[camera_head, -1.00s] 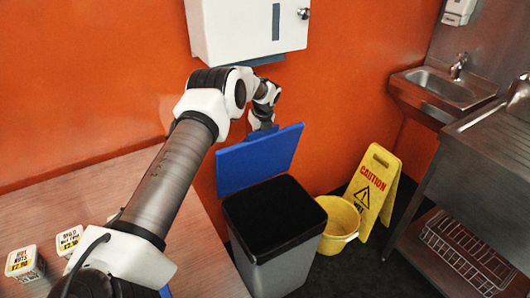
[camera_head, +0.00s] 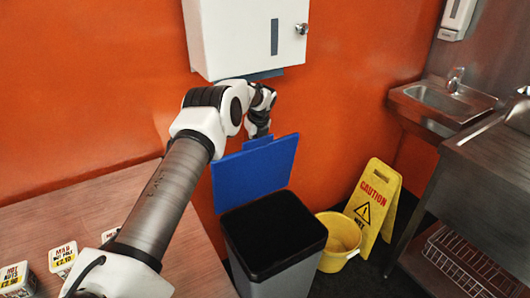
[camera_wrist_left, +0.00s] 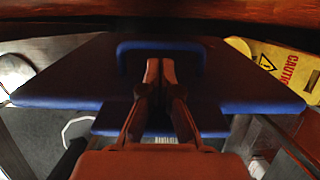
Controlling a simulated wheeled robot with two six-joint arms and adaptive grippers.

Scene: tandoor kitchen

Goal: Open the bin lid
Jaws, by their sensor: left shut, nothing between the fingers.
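The grey bin (camera_head: 272,255) stands on the floor against the orange wall, its dark mouth uncovered. Its blue lid (camera_head: 252,178) is raised and leans up at the back of the bin, with a small tab on its top edge. My left gripper (camera_head: 258,131) is at this tab, above and behind the lid, and partly hidden by the wrist. In the left wrist view the shut fingers (camera_wrist_left: 161,75) are close to the blue lid (camera_wrist_left: 70,78), with nothing between them. Whether they touch it I cannot tell. My right gripper is not in view.
A white dispenser (camera_head: 247,38) hangs on the wall just above my wrist. A yellow bucket (camera_head: 340,241) and caution sign (camera_head: 374,205) stand right of the bin. A wooden counter (camera_head: 190,230) is at left, and a steel sink (camera_head: 440,98) at right.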

